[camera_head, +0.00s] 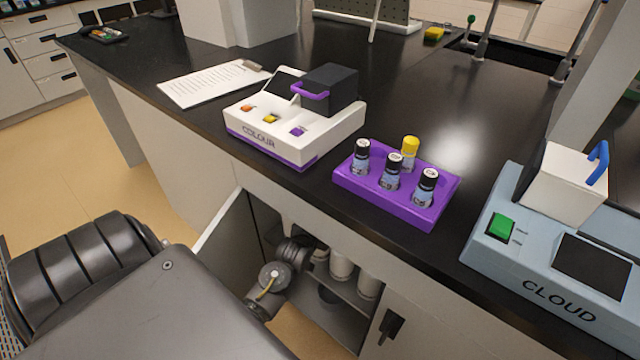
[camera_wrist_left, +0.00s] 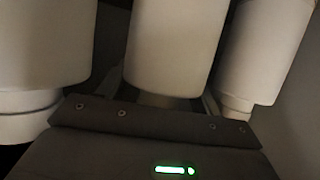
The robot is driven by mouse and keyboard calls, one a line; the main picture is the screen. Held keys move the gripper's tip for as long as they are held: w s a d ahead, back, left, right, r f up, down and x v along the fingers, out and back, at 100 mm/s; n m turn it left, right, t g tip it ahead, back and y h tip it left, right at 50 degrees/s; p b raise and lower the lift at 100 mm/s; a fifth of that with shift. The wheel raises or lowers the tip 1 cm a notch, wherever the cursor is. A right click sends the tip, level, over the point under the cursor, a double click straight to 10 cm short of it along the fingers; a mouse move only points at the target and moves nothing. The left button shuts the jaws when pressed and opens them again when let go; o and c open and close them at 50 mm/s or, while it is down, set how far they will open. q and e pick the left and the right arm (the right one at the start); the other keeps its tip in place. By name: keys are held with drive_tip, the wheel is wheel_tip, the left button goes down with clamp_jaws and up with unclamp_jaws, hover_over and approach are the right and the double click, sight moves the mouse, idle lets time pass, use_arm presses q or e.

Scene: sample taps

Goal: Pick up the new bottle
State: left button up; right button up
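Several plain white cylindrical bottles stand in the open cupboard under the bench; two clear ones are a middle bottle (camera_head: 341,264) and a right bottle (camera_head: 368,284). No label shows which is the new one. My left arm reaches into the cupboard opening, with its hand end (camera_head: 293,252) close to the bottles. The left wrist view shows a left bottle (camera_wrist_left: 45,45), a middle bottle (camera_wrist_left: 175,45) and a right bottle (camera_wrist_left: 262,50). My left gripper (camera_wrist_left: 160,100) faces the middle one. My right gripper is out of view.
The cupboard has an open door (camera_head: 226,232) on the left and a shelf (camera_head: 352,297). Above, the black bench holds a COLOUR device (camera_head: 280,132), a purple rack (camera_head: 400,198) of small vials, a CLOUD device (camera_head: 535,262) and a paper sheet (camera_head: 205,84).

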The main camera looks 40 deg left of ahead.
use_arm(q)
clamp_jaws()
drive_tip(key=shift+r, duration=0.15)
idle(0.4)
